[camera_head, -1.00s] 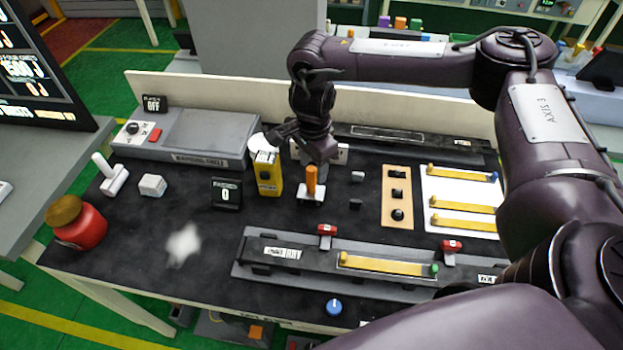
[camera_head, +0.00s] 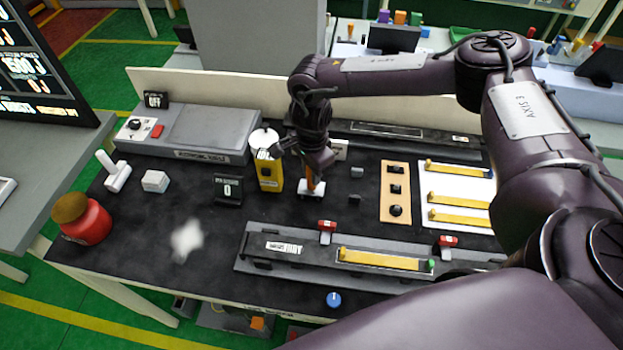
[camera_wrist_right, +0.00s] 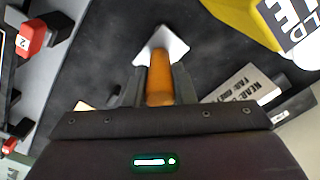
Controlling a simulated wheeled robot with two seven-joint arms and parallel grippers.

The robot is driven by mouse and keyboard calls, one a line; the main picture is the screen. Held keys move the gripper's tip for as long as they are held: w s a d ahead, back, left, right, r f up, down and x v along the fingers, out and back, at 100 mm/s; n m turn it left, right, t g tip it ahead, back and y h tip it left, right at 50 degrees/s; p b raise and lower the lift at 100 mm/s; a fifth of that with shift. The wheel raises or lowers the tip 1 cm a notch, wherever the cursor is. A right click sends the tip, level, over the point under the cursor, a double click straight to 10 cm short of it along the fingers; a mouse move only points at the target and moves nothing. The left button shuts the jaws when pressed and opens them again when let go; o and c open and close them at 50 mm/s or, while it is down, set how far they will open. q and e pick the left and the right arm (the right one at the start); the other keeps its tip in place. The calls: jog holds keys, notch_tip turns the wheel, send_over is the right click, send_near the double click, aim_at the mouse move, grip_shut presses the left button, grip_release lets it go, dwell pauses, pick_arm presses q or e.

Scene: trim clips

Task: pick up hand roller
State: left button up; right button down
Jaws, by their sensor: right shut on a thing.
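The hand roller has an orange handle and a pale white-grey foot (camera_head: 309,190) and stands upright near the middle of the black bench mat. In the right wrist view its orange handle (camera_wrist_right: 159,80) lies between the two dark fingers, and its pale foot (camera_wrist_right: 162,43) shows beyond them. My right gripper (camera_head: 316,172) has come down over the handle from above and is shut on it; it also shows in the wrist view (camera_wrist_right: 158,88). The foot seems to rest on the mat. My left gripper is not in view.
A yellow dispenser (camera_head: 268,175) stands close to the roller's left. A grey fixture (camera_head: 300,259) with red clamps (camera_head: 326,228) and a yellow strip lies in front. A button panel (camera_head: 395,193) is to the right. A red jar (camera_head: 88,226) stands at the left edge.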

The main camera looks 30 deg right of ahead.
jog(key=shift+r, duration=0.2)
notch_tip(320, 180, up, 7)
jog(key=b, duration=0.2)
jog(key=shift+w+b, duration=0.15)
jog(key=shift+b, duration=0.2)
notch_tip(320, 180, up, 13)
jog(key=p, duration=0.1)
jog(key=shift+f, duration=0.15)
jog(key=c, duration=1.8)
grip_release()
grip_shut()
